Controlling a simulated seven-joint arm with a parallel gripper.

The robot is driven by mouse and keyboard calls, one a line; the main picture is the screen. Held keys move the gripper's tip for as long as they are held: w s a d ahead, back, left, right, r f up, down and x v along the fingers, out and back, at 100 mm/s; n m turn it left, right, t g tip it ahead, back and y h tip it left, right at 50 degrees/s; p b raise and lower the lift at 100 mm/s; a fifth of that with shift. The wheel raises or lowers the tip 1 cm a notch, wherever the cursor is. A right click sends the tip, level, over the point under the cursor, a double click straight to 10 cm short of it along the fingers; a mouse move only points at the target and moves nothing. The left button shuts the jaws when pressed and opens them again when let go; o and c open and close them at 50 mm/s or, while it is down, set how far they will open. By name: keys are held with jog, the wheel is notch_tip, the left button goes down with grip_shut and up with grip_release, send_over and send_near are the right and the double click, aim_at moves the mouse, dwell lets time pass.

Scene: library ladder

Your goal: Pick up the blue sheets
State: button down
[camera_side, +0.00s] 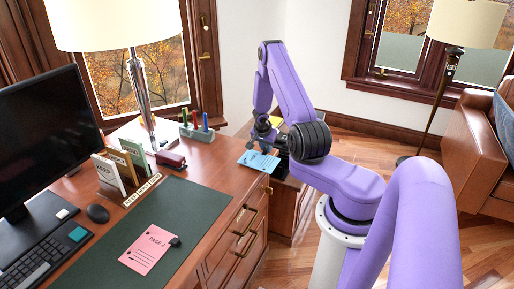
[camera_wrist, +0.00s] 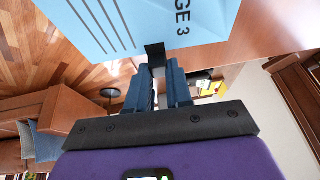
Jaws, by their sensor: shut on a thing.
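The blue sheets (camera_side: 258,161) are at the right side of the desk, beside the low wooden cabinet. In the wrist view the blue sheets (camera_wrist: 165,22) fill the top, with printed lines and "GE 3" legible. A black clip (camera_wrist: 155,54) sits on their edge, between my fingers. My gripper (camera_side: 270,138) is shut on the blue sheets at this clip; its dark blue fingers (camera_wrist: 158,78) show in the wrist view. Whether the sheets touch the surface below I cannot tell.
Pink sheets (camera_side: 149,249) with a black clip lie on the green desk mat (camera_side: 195,204). A paper sorter (camera_side: 113,174), red stapler (camera_side: 171,160), pen holder (camera_side: 197,132) and lamp (camera_side: 140,92) stand behind. A monitor (camera_side: 40,140), keyboard and mouse (camera_side: 97,213) are at left.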

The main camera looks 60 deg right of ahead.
jog(key=s+d, duration=0.5)
jog(key=s, duration=0.6)
jog(key=s+d, duration=0.5)
jog(key=s, duration=0.6)
jog(key=shift+s+d, duration=0.2)
jog(key=shift+s, duration=0.05)
dwell(0.5)
jog(key=shift+r, duration=0.1)
dwell(0.4)
